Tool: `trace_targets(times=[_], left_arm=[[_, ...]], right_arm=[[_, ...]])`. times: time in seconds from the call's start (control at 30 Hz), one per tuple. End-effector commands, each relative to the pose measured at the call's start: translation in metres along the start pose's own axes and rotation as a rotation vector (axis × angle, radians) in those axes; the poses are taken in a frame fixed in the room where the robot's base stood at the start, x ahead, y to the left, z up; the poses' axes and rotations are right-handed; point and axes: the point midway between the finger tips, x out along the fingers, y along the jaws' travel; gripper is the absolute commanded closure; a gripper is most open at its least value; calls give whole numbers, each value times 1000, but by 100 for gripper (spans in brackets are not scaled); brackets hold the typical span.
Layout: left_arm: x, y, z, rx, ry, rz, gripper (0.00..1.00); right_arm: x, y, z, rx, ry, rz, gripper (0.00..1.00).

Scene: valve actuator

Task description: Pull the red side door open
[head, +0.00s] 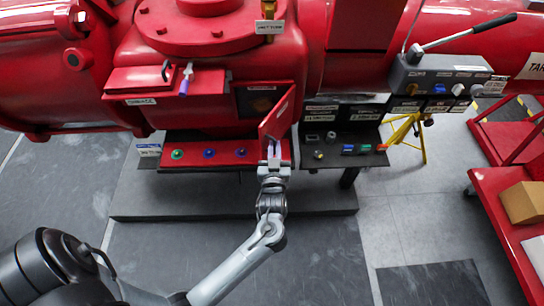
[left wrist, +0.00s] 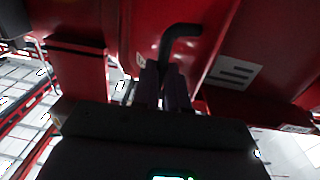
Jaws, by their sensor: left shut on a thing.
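The red side door (head: 277,113) stands partly open on the red valve body, swung out from a dark opening (head: 257,101). My left gripper (head: 272,150) is at the door's lower edge, its arm reaching up from the lower left. In the left wrist view, the fingers (left wrist: 165,88) are closed around the lower end of a bent black handle (left wrist: 182,31) on a red panel. The gripper hides the handle in the head view. My right gripper is not in view.
A red shelf with coloured buttons (head: 208,153) lies left of the gripper, and a dark button panel (head: 349,150) lies right. A small handle (head: 186,79) sits on the upper left. A red cart with a cardboard box (head: 525,202) stands right. The floor in front is clear.

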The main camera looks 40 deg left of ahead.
Motion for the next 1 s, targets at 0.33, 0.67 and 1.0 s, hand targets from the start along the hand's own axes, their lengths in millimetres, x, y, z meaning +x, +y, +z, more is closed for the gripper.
trace_targets(times=[0.33, 0.67, 1.0], left_arm=[[4, 0, 7, 12, -14, -3, 100], [4, -1, 5, 9, -10, -4, 62], [2, -1, 4, 6, -7, -4, 62]], right_arm=[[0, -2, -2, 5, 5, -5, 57], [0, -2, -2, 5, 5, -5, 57], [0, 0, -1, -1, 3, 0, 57]])
